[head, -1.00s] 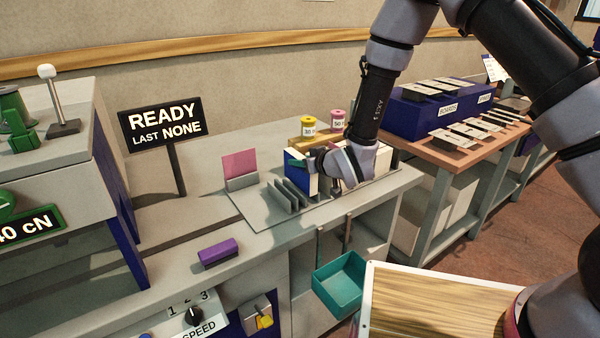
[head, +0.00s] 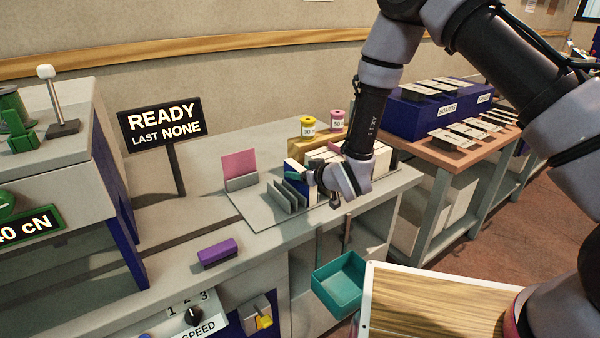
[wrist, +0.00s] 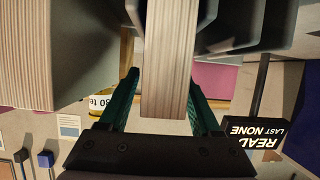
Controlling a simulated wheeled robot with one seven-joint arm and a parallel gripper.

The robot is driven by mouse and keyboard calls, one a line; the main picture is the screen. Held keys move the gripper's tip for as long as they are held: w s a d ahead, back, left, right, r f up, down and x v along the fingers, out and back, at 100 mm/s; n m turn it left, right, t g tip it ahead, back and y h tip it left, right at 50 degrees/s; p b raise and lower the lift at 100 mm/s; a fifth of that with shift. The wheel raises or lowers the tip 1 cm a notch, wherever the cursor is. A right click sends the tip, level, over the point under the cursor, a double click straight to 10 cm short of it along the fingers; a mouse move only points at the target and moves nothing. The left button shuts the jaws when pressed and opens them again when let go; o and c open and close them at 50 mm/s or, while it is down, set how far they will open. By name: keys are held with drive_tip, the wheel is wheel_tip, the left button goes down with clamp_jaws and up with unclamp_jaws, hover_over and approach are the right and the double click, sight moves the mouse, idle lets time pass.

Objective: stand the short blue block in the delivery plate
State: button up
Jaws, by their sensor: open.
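In the head view the blue block (head: 308,182) stands upright just right of the grey fins, partly hidden by my gripper. The grey plate (head: 248,206) with several upright grey fins (head: 289,193) lies on the counter; I take it for the delivery plate. My gripper (wrist: 160,102) is open, with a teal finger on each side of a pale page block (wrist: 166,60). From its place beside the fins, this looks like the blue block, but its blue cover does not show in the wrist view. I cannot tell whether either finger touches it.
A wider page block (wrist: 45,60) stands close on the left in the wrist view. A pink card (head: 239,163) stands at the plate's back left. A purple block (head: 217,252) lies on the counter front. Yellow (head: 308,125) and pink (head: 337,119) spools stand behind. A teal bin (head: 338,283) hangs below.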

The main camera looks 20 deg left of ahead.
drive_tip(key=v, duration=1.2)
drive_tip(key=w+d+r+m+t+h, duration=0.1)
drive_tip(key=w+d+r+m+h, duration=0.3)
drive_tip(key=w+d+r, duration=0.7)
drive_tip(key=s+d+r+m+h, duration=0.2)
drive_tip(key=d+r+m, duration=0.1)
drive_tip(key=d+r, duration=0.7)
drive_tip(key=s+d+r+m+g+h, duration=0.1)
drive_tip(key=s+d+r+m, duration=0.15)
drive_tip(key=d, duration=0.25)
drive_tip(key=s+d+r+m+h, duration=0.1)
drive_tip(key=s+d+r, duration=0.3)
drive_tip(key=d, duration=0.1)
drive_tip(key=s+d+r+m, duration=0.2)
drive_tip(key=s+d+r, duration=0.1)
drive_tip(key=s, duration=0.4)
drive_tip(key=s+d+r+m+g, duration=0.1)
drive_tip(key=s+d+r, duration=0.1)
drive_tip(key=s, duration=0.5)
drive_tip(key=shift+d+r+m+g, duration=0.3)
drive_tip(key=shift+d+r+m, duration=0.05)
drive_tip(key=shift+d, duration=0.4)
drive_tip(key=shift+a, duration=0.1)
